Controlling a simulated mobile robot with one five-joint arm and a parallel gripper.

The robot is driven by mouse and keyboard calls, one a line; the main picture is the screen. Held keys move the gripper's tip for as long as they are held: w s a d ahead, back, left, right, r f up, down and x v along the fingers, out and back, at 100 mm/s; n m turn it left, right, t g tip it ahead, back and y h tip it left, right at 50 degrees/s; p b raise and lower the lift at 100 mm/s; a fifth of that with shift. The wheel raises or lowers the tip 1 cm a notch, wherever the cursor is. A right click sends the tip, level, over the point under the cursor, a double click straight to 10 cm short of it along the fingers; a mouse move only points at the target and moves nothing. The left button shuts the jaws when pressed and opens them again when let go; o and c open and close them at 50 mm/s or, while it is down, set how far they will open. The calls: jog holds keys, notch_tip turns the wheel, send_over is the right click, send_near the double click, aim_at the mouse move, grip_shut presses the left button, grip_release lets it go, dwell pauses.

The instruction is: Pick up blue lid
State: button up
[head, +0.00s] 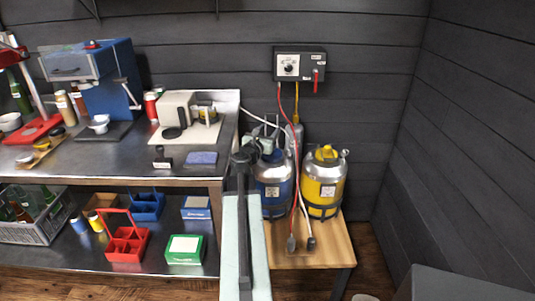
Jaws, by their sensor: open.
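Two metal kegs stand on a small wooden table. The left keg (273,192) has blue bands, and a blue lid (277,157) shows in part at its top. The right keg (322,188) is yellow-banded with a yellow lid (326,152). My gripper (267,138) is open, over or in front of the blue keg's top. My arm hides the left part of this keg. I cannot tell whether the fingers touch the lid or are around it.
A wooden table (328,239) bears the kegs. Red and yellow hoses hang from a wall control box (300,66). A steel bench (130,168) with machines stands left. Its lower shelf holds red (126,241) and blue carriers (147,205) and a green box (184,249).

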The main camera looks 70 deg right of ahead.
aim_at(268, 159)
jog(key=f+b, duration=1)
jog(key=shift+w+f, duration=0.2)
jog(key=shift+d+r, duration=0.15)
jog(key=shift+d, duration=1.1)
jog(key=shift+d+f, duration=0.2)
jog(key=shift+d, duration=2.5)
grip_shut()
